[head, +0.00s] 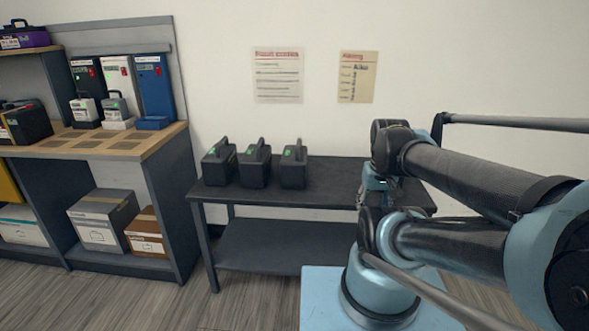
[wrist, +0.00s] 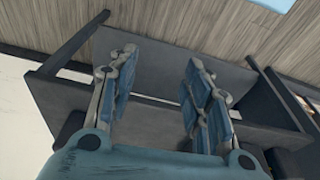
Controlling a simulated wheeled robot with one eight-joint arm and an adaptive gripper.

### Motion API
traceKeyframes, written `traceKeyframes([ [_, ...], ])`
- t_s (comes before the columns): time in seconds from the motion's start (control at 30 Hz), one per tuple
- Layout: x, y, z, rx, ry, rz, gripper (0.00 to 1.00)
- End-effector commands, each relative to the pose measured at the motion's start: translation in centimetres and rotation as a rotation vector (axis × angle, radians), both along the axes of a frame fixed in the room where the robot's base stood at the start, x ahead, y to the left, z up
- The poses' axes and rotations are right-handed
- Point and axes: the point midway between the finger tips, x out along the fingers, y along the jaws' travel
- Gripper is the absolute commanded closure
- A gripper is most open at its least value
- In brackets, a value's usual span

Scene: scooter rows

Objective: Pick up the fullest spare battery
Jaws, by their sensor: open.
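Three black spare batteries with top handles stand upright in a row on the left half of the dark table (head: 330,187) in the head view: the left battery (head: 219,165), the middle battery (head: 255,167) and the right battery (head: 293,168). Each has a small green indicator near its top, too small to read for charge. My gripper (wrist: 162,58) is open and empty in the wrist view, its blue-padded fingers spread above dark shelving. In the head view my arm hides the table's right part. Dark shapes at the wrist view's lower right cannot be identified surely.
A workbench (head: 155,141) at left holds a blue charger (head: 154,90) among other units. Boxes, including a grey box (head: 103,218), sit below. Two notices hang on the wall, one a white sheet (head: 278,75). The tabletop right of the batteries looks clear.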

Motion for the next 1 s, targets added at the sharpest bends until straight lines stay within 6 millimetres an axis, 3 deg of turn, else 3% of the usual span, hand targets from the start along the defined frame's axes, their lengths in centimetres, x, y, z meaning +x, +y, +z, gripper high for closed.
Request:
traceKeyframes([
  [0.03,-0.4,0.1,0.2,0.000,-0.003,0.001,0.35],
  [0.2,2.0,0.6,2.3,-0.006,-0.013,-0.003,0.00],
  [0.47,8.8,3.0,7.1,-0.020,-0.047,-0.017,0.00],
  [0.67,14.6,6.1,10.0,-0.025,-0.078,-0.026,0.00],
  [1.0,24.3,14.0,13.1,-0.019,-0.135,-0.039,0.00],
])
